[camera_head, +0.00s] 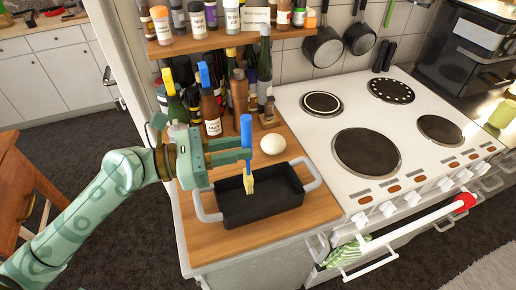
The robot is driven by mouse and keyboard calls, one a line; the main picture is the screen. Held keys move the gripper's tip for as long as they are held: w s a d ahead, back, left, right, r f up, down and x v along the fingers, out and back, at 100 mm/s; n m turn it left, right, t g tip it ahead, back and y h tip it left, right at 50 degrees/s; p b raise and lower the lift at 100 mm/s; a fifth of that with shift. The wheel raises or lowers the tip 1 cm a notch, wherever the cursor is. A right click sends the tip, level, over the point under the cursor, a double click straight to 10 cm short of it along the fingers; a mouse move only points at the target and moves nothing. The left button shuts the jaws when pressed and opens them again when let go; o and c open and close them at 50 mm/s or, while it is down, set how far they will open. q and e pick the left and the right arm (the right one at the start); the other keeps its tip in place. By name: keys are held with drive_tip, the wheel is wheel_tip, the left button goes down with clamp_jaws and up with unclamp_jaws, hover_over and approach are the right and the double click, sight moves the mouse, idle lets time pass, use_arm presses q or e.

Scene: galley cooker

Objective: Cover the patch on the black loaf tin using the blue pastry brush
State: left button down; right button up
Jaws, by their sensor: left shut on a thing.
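The blue pastry brush (246,135) is upright in my left gripper (245,150), which is shut on its handle. Its pale yellow bristles (248,185) point down and appear over the inside of the black loaf tin (235,213). I cannot tell whether the bristles touch the tin. The tin has light grey handles at both ends and stands on the wooden counter. I cannot make out a patch on it. My right gripper is not in view.
A white egg-like object (272,144) sits just behind the tin. Several bottles (211,104) crowd the back of the counter under a spice shelf (230,38). The white cooker (400,125) is to the right. A strip of counter (310,212) at the tin's right is clear.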

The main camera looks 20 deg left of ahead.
use_arm(q)
drive_tip(key=shift+s+a+r, duration=0.1)
drive_tip(key=shift+p, duration=0.35)
wheel_tip(320, 180, down, 5)
drive_tip(key=b, duration=0.3)
drive_tip(key=shift+r, duration=0.2)
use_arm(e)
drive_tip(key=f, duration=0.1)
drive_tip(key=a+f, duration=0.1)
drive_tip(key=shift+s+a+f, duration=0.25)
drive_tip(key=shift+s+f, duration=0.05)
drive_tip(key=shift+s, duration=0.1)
use_arm(q)
drive_tip(key=shift+f+b, duration=0.35)
drive_tip(key=shift+f, duration=0.05)
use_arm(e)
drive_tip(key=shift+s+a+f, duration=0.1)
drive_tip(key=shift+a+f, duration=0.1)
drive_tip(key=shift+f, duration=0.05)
use_arm(q)
drive_tip(key=shift+f, duration=0.35)
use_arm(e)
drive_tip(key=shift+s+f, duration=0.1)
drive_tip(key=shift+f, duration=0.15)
